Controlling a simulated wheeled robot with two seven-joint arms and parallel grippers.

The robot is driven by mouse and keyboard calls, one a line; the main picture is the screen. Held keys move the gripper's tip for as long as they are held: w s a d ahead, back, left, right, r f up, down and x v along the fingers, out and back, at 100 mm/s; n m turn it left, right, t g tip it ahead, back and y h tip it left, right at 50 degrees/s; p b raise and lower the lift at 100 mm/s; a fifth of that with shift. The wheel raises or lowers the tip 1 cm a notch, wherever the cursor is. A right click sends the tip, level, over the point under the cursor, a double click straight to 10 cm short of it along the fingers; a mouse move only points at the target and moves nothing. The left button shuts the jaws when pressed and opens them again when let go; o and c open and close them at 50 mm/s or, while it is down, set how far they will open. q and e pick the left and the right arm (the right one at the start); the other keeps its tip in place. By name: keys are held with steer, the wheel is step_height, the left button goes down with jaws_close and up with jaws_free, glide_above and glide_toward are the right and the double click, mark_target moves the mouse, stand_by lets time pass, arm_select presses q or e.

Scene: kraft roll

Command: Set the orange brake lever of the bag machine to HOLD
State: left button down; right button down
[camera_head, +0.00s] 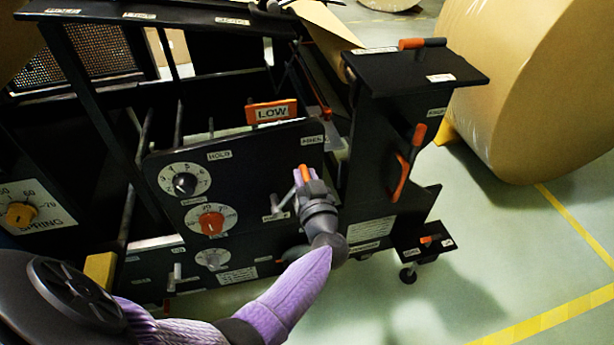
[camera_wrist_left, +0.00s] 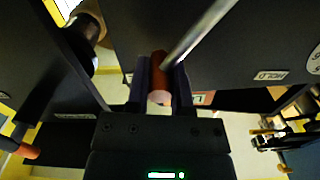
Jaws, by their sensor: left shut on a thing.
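The bag machine's dark side panel (camera_head: 250,160) carries a HOLD label (camera_head: 219,155) at its upper left and another small label (camera_head: 312,140) at its upper right. My left gripper (camera_head: 305,176) is shut on the orange grip of the brake lever (camera_head: 304,172), below the right label and well away from HOLD. In the left wrist view the orange grip (camera_wrist_left: 158,82) sits between the two dark fingers (camera_wrist_left: 160,85). A metal rod (camera_wrist_left: 196,32) runs from it to the upper right, and the HOLD label (camera_wrist_left: 270,75) lies to the right. My right gripper is not in view.
Dials (camera_head: 211,222) sit left of the lever. An orange LOW tag (camera_head: 272,112) is above the panel. Other orange-handled levers are on the right post (camera_head: 419,134), its top plate (camera_head: 412,43) and a low stand (camera_head: 427,240). A large kraft roll (camera_head: 540,90) stands at right.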

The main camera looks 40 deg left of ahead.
arm_select(q)
steer(key=shift+s+a+r+n+p, duration=0.25)
steer(key=shift+s+r+n+p, duration=0.15)
steer(key=shift+r+n+p, duration=0.15)
steer(key=s+a+n+p, duration=0.1)
steer(key=n, duration=0.1)
steer(key=s+a+r+n+p, duration=0.1)
steer(key=s+n+p, duration=0.1)
steer(key=shift+s+a, duration=0.15)
steer(key=shift+a, duration=0.25)
steer(key=s+a+n, duration=0.1)
steer(key=s+n, duration=0.1)
steer(key=s+a+f+n+p, duration=0.1)
steer(key=s+a+n, duration=0.1)
steer(key=n, duration=0.1)
steer(key=shift+s+a, duration=0.1)
steer(key=shift+a, duration=0.15)
steer(key=shift+s+a+f+n, duration=0.4)
steer(key=shift+s+a+n, duration=0.2)
steer(key=shift+n, duration=0.45)
steer(key=shift+s+a+f, duration=0.3)
steer(key=shift+s, duration=0.1)
steer(key=c, duration=0.5)
jaws_free()
steer(key=shift+a, duration=0.1)
